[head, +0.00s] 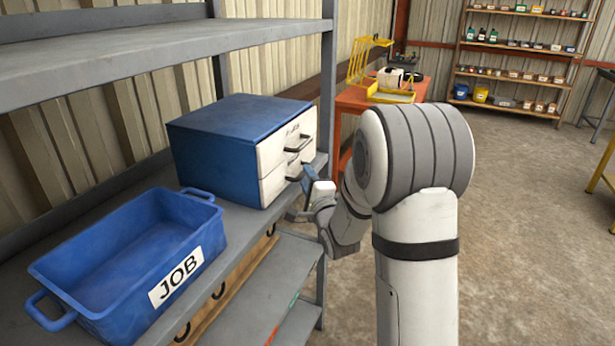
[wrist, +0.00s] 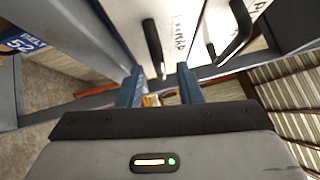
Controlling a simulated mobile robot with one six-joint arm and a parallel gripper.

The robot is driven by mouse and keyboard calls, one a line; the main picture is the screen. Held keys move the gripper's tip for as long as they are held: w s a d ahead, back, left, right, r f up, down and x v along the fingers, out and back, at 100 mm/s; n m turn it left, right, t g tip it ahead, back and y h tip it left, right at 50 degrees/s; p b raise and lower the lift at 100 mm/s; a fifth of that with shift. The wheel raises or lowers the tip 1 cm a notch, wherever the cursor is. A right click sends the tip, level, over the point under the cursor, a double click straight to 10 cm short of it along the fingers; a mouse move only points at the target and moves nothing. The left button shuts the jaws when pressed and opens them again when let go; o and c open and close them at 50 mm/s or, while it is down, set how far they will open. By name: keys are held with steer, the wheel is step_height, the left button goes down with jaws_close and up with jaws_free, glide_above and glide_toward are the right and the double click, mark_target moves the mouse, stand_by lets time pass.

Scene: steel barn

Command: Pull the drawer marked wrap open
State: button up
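A blue cabinet (head: 215,140) with two white drawers, one above the other, stands on the grey shelf. The lower drawer (head: 272,186) appears shut; its black handle (head: 295,176) is partly hidden by my gripper. In the wrist view this drawer (wrist: 175,15) is on the left, with lettering that seems to read WRAP and a black handle (wrist: 152,45). My gripper (wrist: 159,74) is open, its two blue fingers apart, with the handle's end showing between the tips. I cannot tell whether they surround it. In the head view my gripper (head: 308,183) is just in front of the lower drawer.
The upper drawer (head: 280,145) is shut, with its own handle (head: 298,144) close by. A blue bin marked JOB (head: 110,282) stands on the shelf at the left. A shelf post (head: 328,90) rises near the cabinet. An orange table (head: 352,98) stands behind.

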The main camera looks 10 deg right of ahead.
steer(key=shift+w, duration=0.3)
jaws_close()
stand_by(0.5)
